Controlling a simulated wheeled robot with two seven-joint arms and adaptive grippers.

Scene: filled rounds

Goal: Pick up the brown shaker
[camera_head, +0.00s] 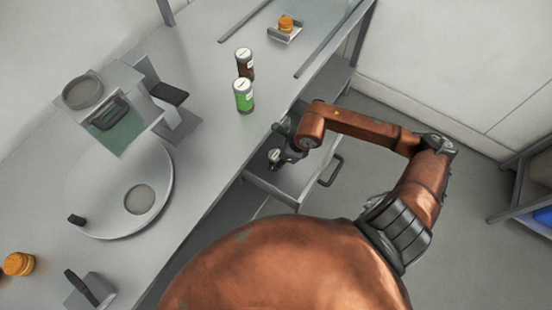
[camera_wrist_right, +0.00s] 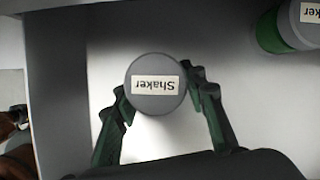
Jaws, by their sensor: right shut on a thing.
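The brown shaker (camera_head: 244,63), dark brown with a grey lid, stands upright on the grey counter behind a green shaker (camera_head: 243,95). My right gripper (camera_head: 277,154) is below and to the right of both in the head view, over the open drawer at the counter's front edge. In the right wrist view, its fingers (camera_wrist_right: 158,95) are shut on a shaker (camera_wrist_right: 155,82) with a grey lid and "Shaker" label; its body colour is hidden. A green shaker also shows in the wrist view's corner (camera_wrist_right: 272,30). My left gripper is out of view.
An open drawer (camera_head: 300,185) juts from the counter under the right arm. A round plate (camera_head: 100,200) and a grey machine (camera_head: 120,100) stand at left. A food stack on a small tray (camera_head: 285,36) sits at the back. Counter between is clear.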

